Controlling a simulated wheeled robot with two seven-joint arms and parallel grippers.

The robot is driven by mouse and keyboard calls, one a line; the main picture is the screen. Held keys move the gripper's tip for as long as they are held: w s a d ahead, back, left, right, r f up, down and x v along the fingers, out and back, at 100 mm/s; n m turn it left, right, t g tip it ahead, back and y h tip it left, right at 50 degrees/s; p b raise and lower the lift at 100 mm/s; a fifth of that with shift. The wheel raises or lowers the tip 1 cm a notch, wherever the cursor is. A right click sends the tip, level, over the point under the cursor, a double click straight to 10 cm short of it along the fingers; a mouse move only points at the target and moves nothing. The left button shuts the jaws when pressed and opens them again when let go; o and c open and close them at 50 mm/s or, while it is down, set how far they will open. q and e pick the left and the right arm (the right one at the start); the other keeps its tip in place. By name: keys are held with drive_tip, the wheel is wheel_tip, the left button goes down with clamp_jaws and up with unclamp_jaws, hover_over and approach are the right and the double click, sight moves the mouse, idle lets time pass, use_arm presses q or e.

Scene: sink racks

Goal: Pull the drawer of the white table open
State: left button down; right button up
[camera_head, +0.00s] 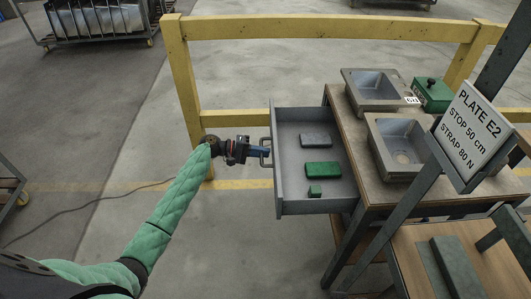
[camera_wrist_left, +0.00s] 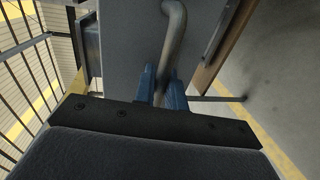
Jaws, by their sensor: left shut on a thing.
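My left gripper (camera_head: 258,151) is shut on the metal bar handle (camera_head: 267,143) at the drawer's front. In the left wrist view, the blue fingers (camera_wrist_left: 161,75) sit on either side of the bent handle (camera_wrist_left: 174,30). The grey drawer (camera_head: 292,160) stands pulled well out to the left of the table (camera_head: 372,187). The table has a brown wooden top here, not a white one. A grey block (camera_head: 316,139), a green block (camera_head: 323,169) and a small green cube (camera_head: 315,190) lie in the drawer. My right gripper is not in view.
Two metal sinks (camera_head: 376,87) (camera_head: 401,146) and a green box (camera_head: 432,94) are on the table. A yellow rail (camera_head: 320,27) runs behind. A sign (camera_head: 468,130) on a slanted post stands at right. The floor left of the drawer is mostly clear.

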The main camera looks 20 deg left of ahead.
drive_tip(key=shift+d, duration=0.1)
use_arm(q)
drive_tip(key=c, duration=1.5)
unclamp_jaws()
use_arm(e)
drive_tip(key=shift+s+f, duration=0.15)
